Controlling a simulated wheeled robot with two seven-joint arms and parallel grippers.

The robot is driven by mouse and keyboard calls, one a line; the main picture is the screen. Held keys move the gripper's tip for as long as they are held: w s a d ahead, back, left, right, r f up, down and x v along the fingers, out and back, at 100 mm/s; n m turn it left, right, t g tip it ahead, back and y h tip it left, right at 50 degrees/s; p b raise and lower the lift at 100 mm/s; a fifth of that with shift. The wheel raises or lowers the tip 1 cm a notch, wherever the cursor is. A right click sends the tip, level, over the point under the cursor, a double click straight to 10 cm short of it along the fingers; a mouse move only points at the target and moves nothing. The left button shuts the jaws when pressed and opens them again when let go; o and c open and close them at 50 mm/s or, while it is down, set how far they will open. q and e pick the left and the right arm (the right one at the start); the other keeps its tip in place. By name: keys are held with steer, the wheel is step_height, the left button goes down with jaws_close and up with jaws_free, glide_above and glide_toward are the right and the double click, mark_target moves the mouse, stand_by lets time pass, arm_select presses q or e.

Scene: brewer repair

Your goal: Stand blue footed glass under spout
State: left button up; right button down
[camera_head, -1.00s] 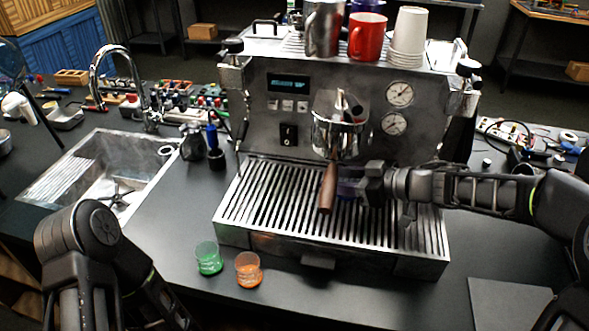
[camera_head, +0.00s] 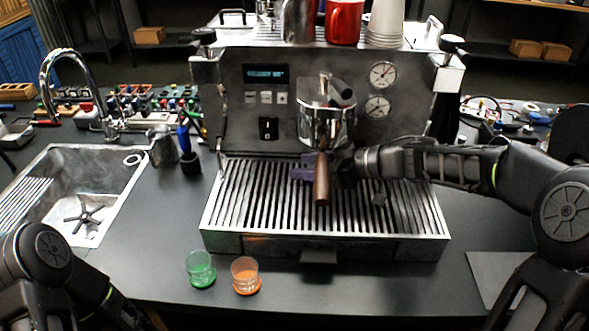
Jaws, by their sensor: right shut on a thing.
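The blue footed glass (camera_head: 300,173) is mostly hidden behind the wooden handle of the portafilter (camera_head: 322,178). Its blue-violet edge shows just left of the handle, low over the drip grate (camera_head: 262,205). My right gripper (camera_head: 335,168) reaches in from the right, shut on the glass; its fingertips are partly hidden by the handle. I cannot tell whether the glass touches the grate. The spout under the chrome group head (camera_head: 326,122) is hidden behind the portafilter. My left arm shows at the lower left, but its gripper is out of the picture.
A green glass (camera_head: 201,270) and an orange glass (camera_head: 245,276) stand on the counter in front of the machine. A red mug (camera_head: 344,22) and paper cups (camera_head: 386,24) stand on top. The sink (camera_head: 75,190) is at left.

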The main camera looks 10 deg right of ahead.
steer(key=shift+d, duration=0.25)
steer(key=shift+a, duration=0.1)
steer(key=c, duration=0.8)
jaws_free()
steer(key=shift+f, duration=0.15)
steer(key=shift+o, duration=0.2)
steer(key=shift+s+d+r, duration=0.15)
steer(key=shift+d+r, duration=0.1)
steer(key=shift+r, duration=0.05)
steer(key=v, duration=0.7)
steer(key=shift+s, duration=0.1)
